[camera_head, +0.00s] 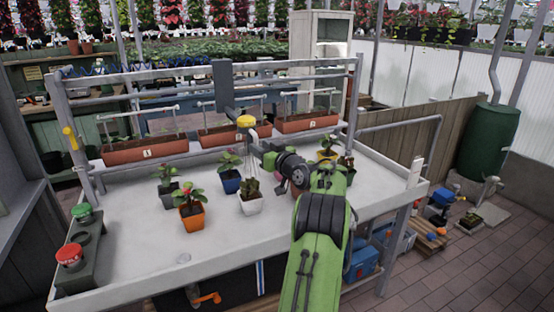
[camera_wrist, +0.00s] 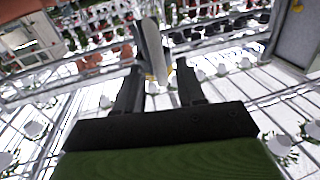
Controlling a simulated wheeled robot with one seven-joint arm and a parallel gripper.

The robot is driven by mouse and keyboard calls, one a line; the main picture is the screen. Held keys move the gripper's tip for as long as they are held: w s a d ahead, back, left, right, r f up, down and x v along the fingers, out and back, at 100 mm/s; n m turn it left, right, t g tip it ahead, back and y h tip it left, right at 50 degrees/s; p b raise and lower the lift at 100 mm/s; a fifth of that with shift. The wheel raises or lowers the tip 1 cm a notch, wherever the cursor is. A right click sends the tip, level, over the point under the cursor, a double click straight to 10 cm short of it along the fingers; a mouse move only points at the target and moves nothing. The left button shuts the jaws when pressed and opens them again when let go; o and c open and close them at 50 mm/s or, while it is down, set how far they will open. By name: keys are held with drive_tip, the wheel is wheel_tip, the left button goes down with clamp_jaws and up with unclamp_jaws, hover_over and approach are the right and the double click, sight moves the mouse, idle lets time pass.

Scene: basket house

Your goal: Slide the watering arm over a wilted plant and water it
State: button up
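The watering arm (camera_head: 223,84) is a grey upright on the rail above the table, with a yellow head (camera_head: 245,121) low on it. My gripper (camera_head: 254,138) is close beside the yellow head, at its right. In the wrist view my gripper (camera_wrist: 160,85) has its fingers apart, with a grey bar (camera_wrist: 153,48) showing between them. Gaps show beside the bar; contact cannot be told. Which plant is wilted is unclear.
A red button (camera_head: 69,254) and a green button (camera_head: 82,211) sit on a box at the table's left edge. Long brown planters (camera_head: 146,150) stand along the back. A yellow pot (camera_head: 326,156) is right of my gripper.

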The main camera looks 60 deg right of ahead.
drive_tip(key=v, duration=1.2)
drive_tip(key=shift+b, duration=0.4)
drive_tip(key=shift+s, duration=0.1)
